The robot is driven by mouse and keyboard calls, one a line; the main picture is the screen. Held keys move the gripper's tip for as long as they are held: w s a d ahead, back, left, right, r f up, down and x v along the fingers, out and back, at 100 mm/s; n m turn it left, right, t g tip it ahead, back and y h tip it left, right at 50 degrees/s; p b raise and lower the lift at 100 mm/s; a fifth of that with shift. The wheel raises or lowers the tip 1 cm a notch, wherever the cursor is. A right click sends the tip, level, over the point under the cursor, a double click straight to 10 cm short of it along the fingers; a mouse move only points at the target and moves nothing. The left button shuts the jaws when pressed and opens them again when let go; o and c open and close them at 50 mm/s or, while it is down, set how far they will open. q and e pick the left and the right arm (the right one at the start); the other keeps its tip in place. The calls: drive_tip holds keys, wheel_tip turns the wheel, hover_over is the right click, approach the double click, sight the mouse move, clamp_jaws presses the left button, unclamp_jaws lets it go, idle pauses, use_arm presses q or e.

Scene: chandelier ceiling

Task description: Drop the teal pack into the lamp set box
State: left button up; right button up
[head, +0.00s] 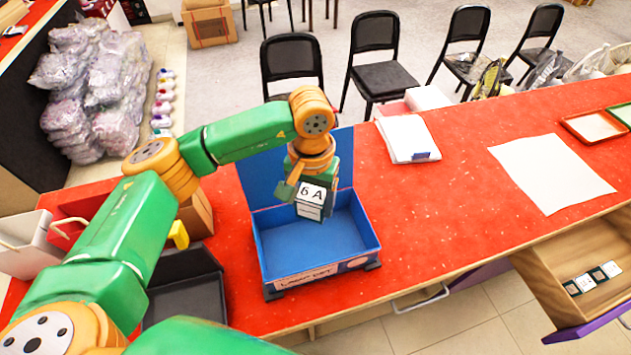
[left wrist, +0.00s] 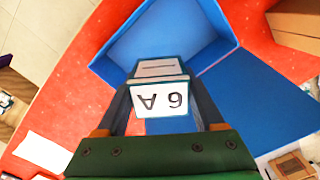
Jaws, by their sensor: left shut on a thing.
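The teal pack (head: 311,200) is a small block with teal edges and a white face marked "6 A". My left gripper (head: 308,184) is shut on it and holds it over the blue lamp set box, near its back side. In the left wrist view, the pack (left wrist: 160,97) sits between the two fingers of the gripper (left wrist: 163,108). The lamp set box (head: 313,279) is open, with its lid raised at the back and a handwritten label on its front. Its visible floor is empty, and it also shows in the left wrist view (left wrist: 160,35). My right gripper is out of view.
The box stands on a red counter (head: 450,210). A dark tray (head: 187,300) and a brown carton (head: 195,215) are to its left. White papers (head: 408,138) and a white sheet (head: 553,173) lie to the right. An open drawer (head: 560,255) holds several small packs.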

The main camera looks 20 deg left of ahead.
sight(310, 220)
use_arm(q)
drive_tip(key=shift+w+f+b, duration=0.1)
drive_tip(key=shift+f+b, duration=0.2)
drive_tip(key=shift+f, duration=0.4)
drive_tip(key=f, duration=0.1)
drive_tip(key=s+f+b, duration=0.1)
drive_tip(key=f+b, duration=0.1)
drive_tip(key=f, duration=0.1)
drive_tip(key=shift+s+f, duration=0.1)
drive_tip(key=shift+s, duration=0.15)
drive_tip(key=o, duration=1.4)
drive_tip(key=shift+s, duration=0.3)
wheel_tip(310, 220, up, 7)
drive_tip(key=b, duration=0.2)
drive_tip(key=shift+b, duration=0.3)
drive_tip(key=shift+r, duration=0.25)
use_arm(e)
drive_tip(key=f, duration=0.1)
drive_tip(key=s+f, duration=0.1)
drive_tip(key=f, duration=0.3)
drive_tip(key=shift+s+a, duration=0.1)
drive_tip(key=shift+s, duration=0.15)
